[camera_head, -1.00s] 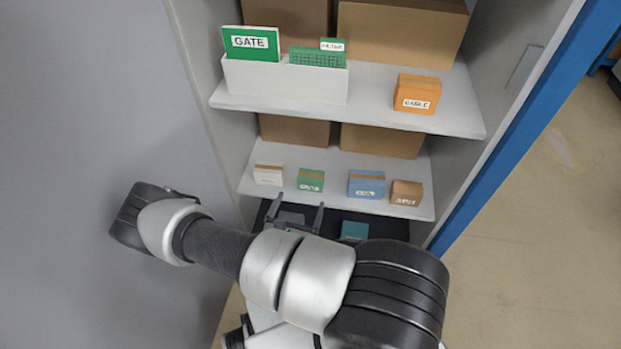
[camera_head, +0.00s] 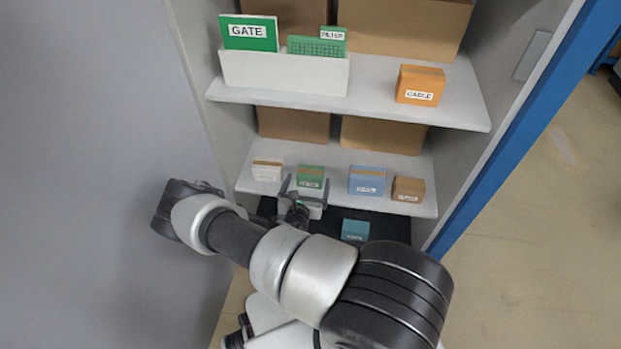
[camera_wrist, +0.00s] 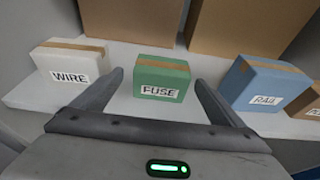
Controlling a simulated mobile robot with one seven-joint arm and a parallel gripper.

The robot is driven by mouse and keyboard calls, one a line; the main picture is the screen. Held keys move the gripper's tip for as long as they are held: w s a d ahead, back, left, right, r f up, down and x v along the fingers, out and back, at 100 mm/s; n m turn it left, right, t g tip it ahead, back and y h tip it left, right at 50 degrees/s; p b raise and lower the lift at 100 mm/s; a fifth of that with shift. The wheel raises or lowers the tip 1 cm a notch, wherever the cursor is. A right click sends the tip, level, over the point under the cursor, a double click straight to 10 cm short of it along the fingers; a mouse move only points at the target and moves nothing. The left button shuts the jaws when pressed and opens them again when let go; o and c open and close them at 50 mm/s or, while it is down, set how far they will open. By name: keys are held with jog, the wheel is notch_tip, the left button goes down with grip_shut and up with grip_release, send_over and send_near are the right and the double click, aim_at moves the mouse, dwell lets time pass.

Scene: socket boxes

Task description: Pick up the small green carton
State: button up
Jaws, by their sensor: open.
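The small green carton (camera_head: 311,177) stands on the middle shelf between a white and a blue carton. In the wrist view the green carton (camera_wrist: 162,80) has a brown tape strip on top and a label reading FUSE. My gripper (camera_head: 306,183) is open and empty at the front of the shelf. In the wrist view its two fingers (camera_wrist: 160,83) point at the carton, one on each side, with gaps between finger and carton. The carton's back is hidden.
The white WIRE carton (camera_wrist: 75,62) is close on the left, the blue carton (camera_wrist: 262,83) close on the right. A brown carton (camera_head: 408,189) stands at the right end. The upper shelf (camera_head: 375,98) hangs above. A teal box (camera_head: 355,230) lies lower down.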

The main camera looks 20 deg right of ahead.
aim_at(309, 180)
jog(key=b+x, duration=0.2)
jog(key=x, duration=0.3)
jog(key=shift+s+f, duration=0.15)
jog(key=c, duration=1.3)
